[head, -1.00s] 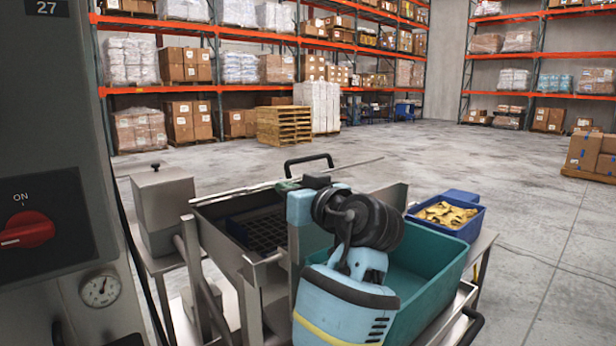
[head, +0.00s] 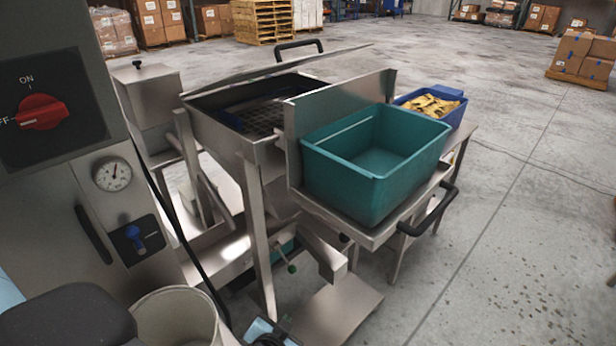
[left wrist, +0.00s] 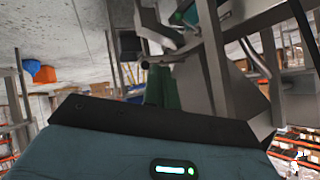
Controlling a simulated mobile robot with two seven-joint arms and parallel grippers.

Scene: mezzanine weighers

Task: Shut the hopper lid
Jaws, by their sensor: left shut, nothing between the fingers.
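The hopper (head: 222,125) is a steel box with a dark grate inside, standing left of the middle in the head view. Its lid (head: 335,57) is a thin steel plate seen nearly edge-on, raised above the opening at a slant. A black handle (head: 299,46) stands up at the lid's far side. The grate shows beneath, so the lid is open. My left gripper (head: 267,334) is at the bottom edge of the head view, mostly cut off, low and well apart from the lid. It is shut and empty. My right gripper is not in view.
A control cabinet (head: 60,170) with a red knob stands at left.

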